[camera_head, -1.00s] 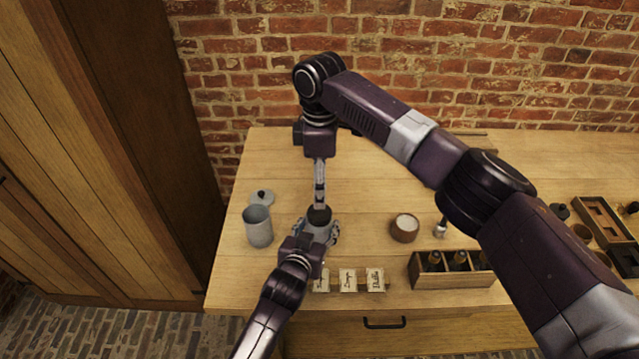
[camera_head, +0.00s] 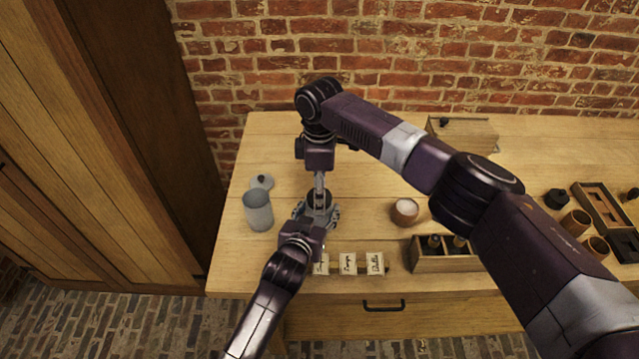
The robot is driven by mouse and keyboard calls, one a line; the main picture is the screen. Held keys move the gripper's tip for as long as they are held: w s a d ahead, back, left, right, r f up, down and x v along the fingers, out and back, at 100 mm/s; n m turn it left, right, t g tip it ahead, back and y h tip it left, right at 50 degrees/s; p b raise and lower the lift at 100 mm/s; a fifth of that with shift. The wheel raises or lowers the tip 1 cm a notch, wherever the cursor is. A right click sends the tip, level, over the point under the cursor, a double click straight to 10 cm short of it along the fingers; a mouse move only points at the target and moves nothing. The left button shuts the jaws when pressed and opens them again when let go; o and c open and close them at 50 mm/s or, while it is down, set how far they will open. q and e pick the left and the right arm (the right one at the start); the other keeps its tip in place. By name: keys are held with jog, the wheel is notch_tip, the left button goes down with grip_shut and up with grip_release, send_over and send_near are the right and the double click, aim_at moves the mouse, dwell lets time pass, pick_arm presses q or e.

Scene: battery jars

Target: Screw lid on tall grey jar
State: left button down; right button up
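A grey jar (camera_head: 327,217) stands upright between my grippers, mostly hidden by them. Its top shows a dark brown round (camera_head: 311,199), and I cannot tell if this is a lid or the mouth. My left gripper (camera_head: 317,214) reaches in from the front with fingers on both sides of this jar; its grip is partly hidden. My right gripper (camera_head: 320,200) points straight down at the jar's top, its narrow fingers over the dark round. A taller blue-grey jar (camera_head: 258,212) stands open to the left. A grey lid with a dark knob (camera_head: 262,182) lies behind it.
Label cards (camera_head: 348,264) lie in front of the jars. A small bowl with white contents (camera_head: 405,211) and a wooden box with bottles (camera_head: 445,262) are to the right. A lidded box (camera_head: 462,133) stands at the back. My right arm crosses the table's right half.

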jog(key=c, duration=1.2)
jog(key=m, duration=1.1)
jog(key=o, duration=1.3)
jog(key=shift+r, duration=2.25)
jog(key=shift+c, duration=0.5)
